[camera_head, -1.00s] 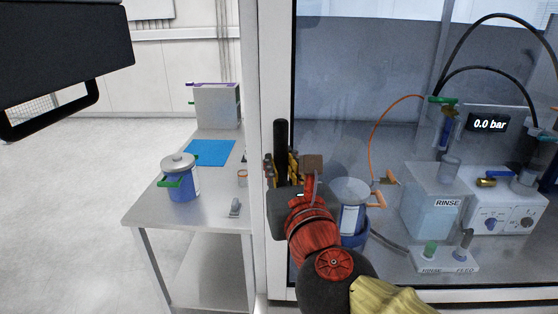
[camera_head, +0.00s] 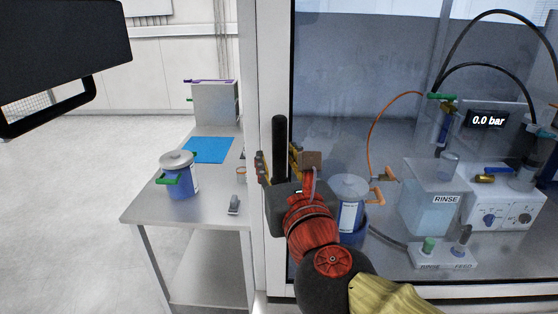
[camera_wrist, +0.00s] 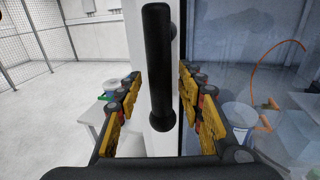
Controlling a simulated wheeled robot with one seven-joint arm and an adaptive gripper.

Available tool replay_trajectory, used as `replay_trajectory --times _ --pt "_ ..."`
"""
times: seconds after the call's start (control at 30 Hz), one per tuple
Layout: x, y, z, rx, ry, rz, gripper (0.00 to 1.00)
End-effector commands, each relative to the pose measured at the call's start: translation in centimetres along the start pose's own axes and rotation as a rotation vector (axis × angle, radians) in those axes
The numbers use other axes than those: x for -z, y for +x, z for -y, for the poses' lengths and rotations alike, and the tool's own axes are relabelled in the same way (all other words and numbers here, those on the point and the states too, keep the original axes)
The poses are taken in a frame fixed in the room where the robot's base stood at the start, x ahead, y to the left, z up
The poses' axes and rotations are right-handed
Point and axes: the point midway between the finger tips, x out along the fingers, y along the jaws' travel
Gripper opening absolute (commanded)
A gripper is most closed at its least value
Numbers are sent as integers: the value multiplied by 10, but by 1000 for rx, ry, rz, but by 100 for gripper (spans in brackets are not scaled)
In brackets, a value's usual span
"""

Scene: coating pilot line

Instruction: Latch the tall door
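The tall door (camera_head: 340,75) is a large clear pane in a pale frame, on the right of the head view. Its black bar handle (camera_head: 279,145) stands upright on the frame beside the pane. In the wrist view the handle (camera_wrist: 157,60) runs down the middle, its lower end between the fingers. My gripper (camera_head: 279,166) is open, with its yellow-padded fingers on either side of the handle. In the wrist view gaps show between the handle and both fingers of my gripper (camera_wrist: 160,112). I cannot tell whether the door is latched.
Left of the door is a steel table (camera_head: 150,208) with a blue lidded pot (camera_head: 181,180), a blue mat (camera_head: 209,149) and a grey box (camera_head: 215,104). Behind the pane are another pot (camera_head: 350,215), a rinse tank (camera_head: 428,210) and a 0.0 bar display (camera_head: 487,121).

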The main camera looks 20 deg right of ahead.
Motion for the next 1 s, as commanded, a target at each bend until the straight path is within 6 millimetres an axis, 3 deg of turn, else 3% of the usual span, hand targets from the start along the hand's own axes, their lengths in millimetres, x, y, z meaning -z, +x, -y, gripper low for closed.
replay_trajectory --times 0.17,0.6,1.0 --pt "-1 -6 -1 -1 2 2 38" --pt "0 -63 -1 -6 2 2 38" --pt "0 -95 -2 -6 1 1 38"
